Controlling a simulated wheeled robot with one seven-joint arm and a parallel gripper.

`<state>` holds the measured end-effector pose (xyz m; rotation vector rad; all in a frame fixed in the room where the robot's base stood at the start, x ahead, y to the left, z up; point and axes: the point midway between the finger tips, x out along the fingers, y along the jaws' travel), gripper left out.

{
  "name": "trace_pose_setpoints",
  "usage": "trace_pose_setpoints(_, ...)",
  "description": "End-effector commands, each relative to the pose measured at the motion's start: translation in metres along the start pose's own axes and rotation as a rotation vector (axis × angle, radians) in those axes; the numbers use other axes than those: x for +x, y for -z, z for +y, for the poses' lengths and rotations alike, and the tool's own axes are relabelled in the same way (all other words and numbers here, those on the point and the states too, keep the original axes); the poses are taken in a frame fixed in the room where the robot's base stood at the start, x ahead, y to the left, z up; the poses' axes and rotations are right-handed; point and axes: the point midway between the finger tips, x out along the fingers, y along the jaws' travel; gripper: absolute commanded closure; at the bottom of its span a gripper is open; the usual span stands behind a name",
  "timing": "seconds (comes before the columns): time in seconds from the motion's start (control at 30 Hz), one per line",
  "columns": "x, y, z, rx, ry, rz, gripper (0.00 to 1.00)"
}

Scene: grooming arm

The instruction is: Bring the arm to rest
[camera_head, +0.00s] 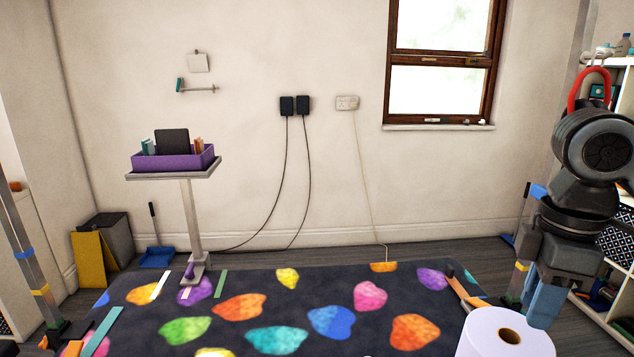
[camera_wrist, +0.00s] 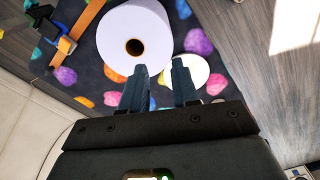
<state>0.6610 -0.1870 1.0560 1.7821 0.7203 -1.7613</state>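My arm hangs at the right of the head view, bent, with the wrist pointing down. My gripper (camera_head: 541,303) is low beside the mat's right edge, partly behind a white roll (camera_head: 508,338). In the wrist view my gripper (camera_wrist: 160,78) shows two blue-grey fingers with a gap between them and nothing held. The white roll (camera_wrist: 117,35) lies in view beyond the fingertips, its dark core showing. A flat white round thing (camera_wrist: 204,75) shows behind and beside the right finger. I cannot tell how far the fingertips are from either one.
A dark mat (camera_head: 380,325) with coloured shapes fills the front. Banded posts stand at left (camera_head: 28,250) and right (camera_head: 522,255). A small stand (camera_head: 192,215) carries a purple tray (camera_head: 180,161). Shelves (camera_head: 622,230) are close behind my arm. Open floor (camera_wrist: 265,90) shows at the wrist view's right.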

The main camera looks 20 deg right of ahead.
Motion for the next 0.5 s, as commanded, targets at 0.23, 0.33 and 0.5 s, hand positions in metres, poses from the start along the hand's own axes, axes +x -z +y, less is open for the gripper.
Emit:
trace_pose_setpoints(0.23,-0.001,0.09,-0.02,-0.037,0.003,0.308,0.7)
trace_pose_setpoints(0.33,-0.009,0.141,-0.034,-0.037,0.013,0.505,0.7)
trace_pose_setpoints(0.5,-0.03,0.21,-0.058,0.0,0.047,0.816,0.7)
